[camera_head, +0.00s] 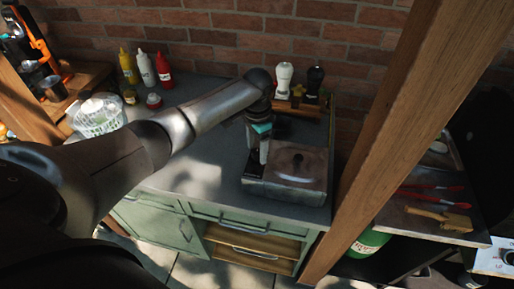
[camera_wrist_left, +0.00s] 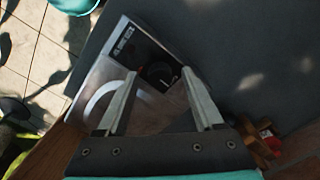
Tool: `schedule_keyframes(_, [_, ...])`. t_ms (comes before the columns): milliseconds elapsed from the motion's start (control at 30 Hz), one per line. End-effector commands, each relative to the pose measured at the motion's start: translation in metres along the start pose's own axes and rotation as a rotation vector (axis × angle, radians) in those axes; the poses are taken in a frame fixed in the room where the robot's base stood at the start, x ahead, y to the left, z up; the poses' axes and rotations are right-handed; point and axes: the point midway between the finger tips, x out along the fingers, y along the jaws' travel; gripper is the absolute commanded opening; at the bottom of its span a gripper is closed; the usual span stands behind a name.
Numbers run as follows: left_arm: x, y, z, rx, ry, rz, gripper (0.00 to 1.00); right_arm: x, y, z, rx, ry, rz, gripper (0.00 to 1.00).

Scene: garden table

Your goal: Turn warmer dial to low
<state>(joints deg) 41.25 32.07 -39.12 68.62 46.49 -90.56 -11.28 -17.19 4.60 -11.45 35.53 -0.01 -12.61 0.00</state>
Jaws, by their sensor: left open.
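The warmer (camera_head: 309,166) is a low metal box with a lid and dark knob, on the grey counter (camera_head: 205,170). Its black control panel (camera_wrist_left: 134,44) with white lettering and a round black dial (camera_wrist_left: 157,73) shows in the left wrist view. My left gripper (camera_head: 259,157) points down over the panel end of the warmer. In the left wrist view its two fingers (camera_wrist_left: 159,73) are spread apart, with the dial between their tips. I cannot tell whether they touch it. The dial's setting is too dark to read. My right gripper is not in view.
White and black shakers (camera_head: 283,79) stand on a wooden rack behind the warmer. Sauce bottles (camera_head: 146,68) and a white-green basket (camera_head: 98,115) stand at the left. A wooden post (camera_head: 385,130) rises right of the warmer. The counter left of the warmer is clear.

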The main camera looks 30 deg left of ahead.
Motion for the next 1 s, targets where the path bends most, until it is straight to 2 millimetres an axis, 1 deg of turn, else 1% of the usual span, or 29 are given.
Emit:
schedule_keyframes(233, [0.0004, 0.0001, -0.0001, 0.000, 0.000, 0.000, 0.68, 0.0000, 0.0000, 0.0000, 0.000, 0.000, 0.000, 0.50])
schedule_keyframes(833, [-0.0002, -0.0001, -0.0002, 0.000, 0.000, 0.000, 0.00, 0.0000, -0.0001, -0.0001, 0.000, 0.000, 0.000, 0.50])
schedule_keyframes(1000, [-0.0003, -0.0002, -0.0002, 0.000, 0.001, 0.000, 0.00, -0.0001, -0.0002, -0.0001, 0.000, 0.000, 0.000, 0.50])
